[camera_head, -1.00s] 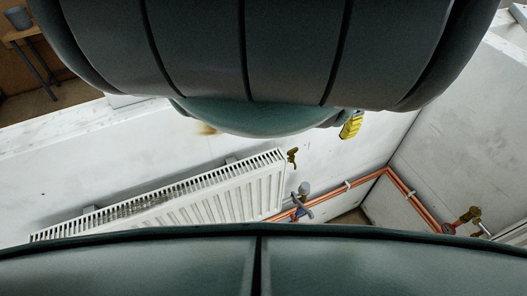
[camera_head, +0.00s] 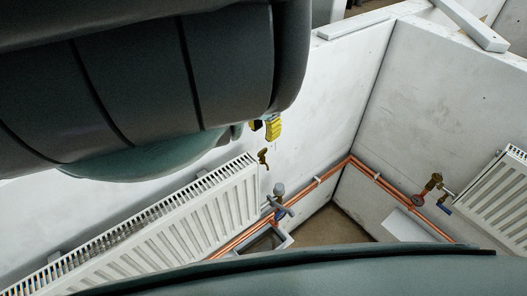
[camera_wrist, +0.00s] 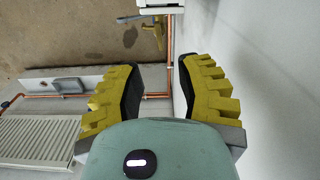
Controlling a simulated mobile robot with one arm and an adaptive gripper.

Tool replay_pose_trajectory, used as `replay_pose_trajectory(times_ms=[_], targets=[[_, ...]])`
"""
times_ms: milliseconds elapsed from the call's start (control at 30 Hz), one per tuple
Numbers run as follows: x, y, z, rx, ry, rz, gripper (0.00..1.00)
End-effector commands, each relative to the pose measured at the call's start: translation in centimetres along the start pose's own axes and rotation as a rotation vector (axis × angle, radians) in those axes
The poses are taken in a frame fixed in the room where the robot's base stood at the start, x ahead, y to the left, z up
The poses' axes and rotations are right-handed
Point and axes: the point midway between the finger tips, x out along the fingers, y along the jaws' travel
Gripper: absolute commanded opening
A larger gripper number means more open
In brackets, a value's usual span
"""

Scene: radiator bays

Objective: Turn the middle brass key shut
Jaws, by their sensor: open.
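A small brass key (camera_head: 263,157) sits at the top right end of the left radiator in the head view. Another brass fitting (camera_head: 434,181), with a red part below it, is beside the right radiator. I cannot tell which of them is the middle key. In the wrist view a brass-coloured piece (camera_wrist: 155,36) with a grey lever shows beyond my fingers, below a white radiator end. My gripper (camera_wrist: 158,78) has yellow ribbed fingers, spread apart with nothing between them. In the head view its yellow finger (camera_head: 273,130) shows above the left key, partly hidden by my arm.
The left radiator (camera_head: 190,228) and the right radiator (camera_head: 502,205) hang on pale walls. Copper pipes (camera_head: 335,172) run low along the walls through the corner. A grey-headed valve (camera_head: 279,190) stands beside the left radiator. A white wall (camera_wrist: 235,60) is close right of my gripper.

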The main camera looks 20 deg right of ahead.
Motion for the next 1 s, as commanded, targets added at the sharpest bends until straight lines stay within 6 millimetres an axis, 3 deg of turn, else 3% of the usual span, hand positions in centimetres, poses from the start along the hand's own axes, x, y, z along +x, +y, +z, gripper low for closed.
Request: replay_pose_trajectory(times_ms=[533,1000], targets=[[5.7,0.2,0.2,-0.001,-0.004,0.003,0.36],[7.9,0.0,0.0,0.000,0.000,0.000,0.36]])
